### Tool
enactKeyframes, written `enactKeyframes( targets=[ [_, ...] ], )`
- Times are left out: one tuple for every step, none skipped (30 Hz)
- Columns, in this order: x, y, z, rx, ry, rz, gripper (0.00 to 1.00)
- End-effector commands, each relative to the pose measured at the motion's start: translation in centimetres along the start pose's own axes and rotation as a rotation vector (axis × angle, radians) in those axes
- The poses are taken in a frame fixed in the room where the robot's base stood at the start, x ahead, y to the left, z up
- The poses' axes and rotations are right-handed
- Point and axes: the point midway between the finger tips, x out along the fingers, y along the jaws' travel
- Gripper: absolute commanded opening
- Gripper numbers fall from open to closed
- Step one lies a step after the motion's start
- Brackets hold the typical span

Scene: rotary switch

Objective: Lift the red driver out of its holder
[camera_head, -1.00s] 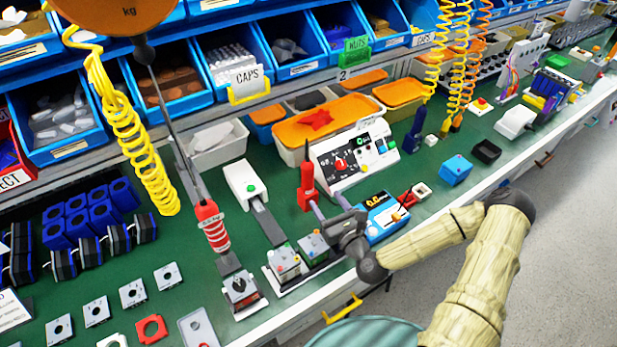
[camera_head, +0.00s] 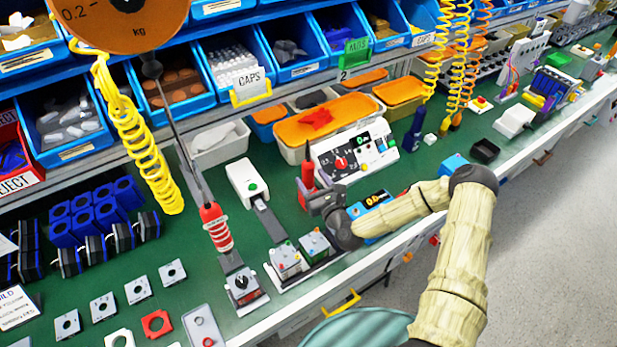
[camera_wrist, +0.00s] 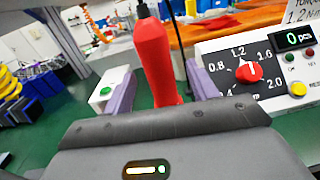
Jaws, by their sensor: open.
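The red driver (camera_head: 307,172) stands upright near the middle of the bench in the head view, its lower part hidden by my gripper (camera_head: 318,198). In the wrist view the red driver (camera_wrist: 158,60) is large and slightly tilted, between the two purple fingers of my gripper (camera_wrist: 160,90). The fingers are open, with a gap visible on each side of the handle. The driver's holder is hidden behind my gripper and cannot be made out.
A white control box with a red dial (camera_head: 355,152) stands close behind, to the right. Small fixtures (camera_head: 290,260) sit in front, left of my wrist. A second red tool (camera_head: 215,227) hangs at the left. Blue bins (camera_head: 175,80) line the back.

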Motion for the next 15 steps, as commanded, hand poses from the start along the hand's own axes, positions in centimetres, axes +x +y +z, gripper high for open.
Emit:
enactKeyframes(
  targets=[
    [0.6, 0.1, 0.3, -0.003, -0.001, 0.001, 0.58],
    [1.0, 0.1, 0.3, -0.003, -0.001, 0.002, 0.58],
    [1.5, 0.1, 0.3, -0.003, -0.001, 0.002, 0.58],
    [1.9, 0.1, 0.3, -0.004, -0.001, 0.002, 0.58],
    [2.4, 0.1, 0.3, -0.003, -0.001, 0.002, 0.58],
    [2.9, 0.1, 0.2, -0.003, -0.001, 0.002, 0.58],
    [3.3, 0.1, 0.2, -0.003, -0.001, 0.002, 0.58],
    [3.6, 0.1, 0.2, -0.003, -0.001, 0.001, 0.58],
    [4.0, 0.1, 0.1, -0.002, -0.001, 0.001, 0.58],
    [4.2, 0.1, 0.1, -0.002, -0.001, 0.001, 0.58],
    [4.3, 0.1, 0.0, -0.002, 0.000, 0.001, 0.58],
    [4.4, 0.1, 0.0, -0.002, 0.000, 0.001, 0.58],
    [4.5, 0.1, -0.1, -0.001, 0.000, 0.001, 0.58],
    [4.5, 0.1, -0.1, -0.001, 0.000, 0.001, 0.58],
    [4.5, 0.1, -0.1, -0.001, 0.000, 0.001, 0.58]
  ],
)
